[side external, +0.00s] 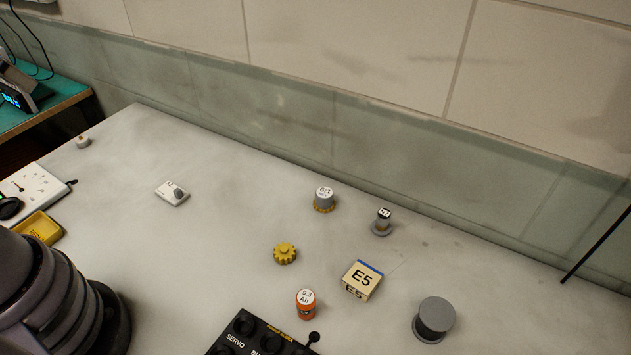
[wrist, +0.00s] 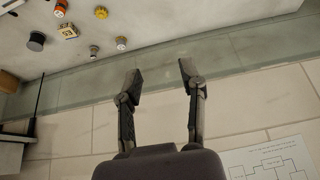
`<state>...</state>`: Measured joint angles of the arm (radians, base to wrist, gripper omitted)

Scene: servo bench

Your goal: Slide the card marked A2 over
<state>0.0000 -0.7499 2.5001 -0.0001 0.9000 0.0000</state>
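No card marked A2 can be made out in either view. The only block with a similar large marking is a tan box marked E5 (side external: 362,280), with a blue edge, on the bench; it also shows in the wrist view (wrist: 68,31). My gripper (wrist: 158,72) is open and empty in the wrist view, its two fingers well apart in front of the wall. It is clear of the bench items and touches nothing. My gripper is outside the side view.
Near the box stand an orange cylinder (side external: 306,304), a yellow gear (side external: 285,253), a grey-and-yellow cap (side external: 324,199), a small spool (side external: 382,222) and a dark grey spool (side external: 434,319). A black servo block (side external: 262,335) lies in front.

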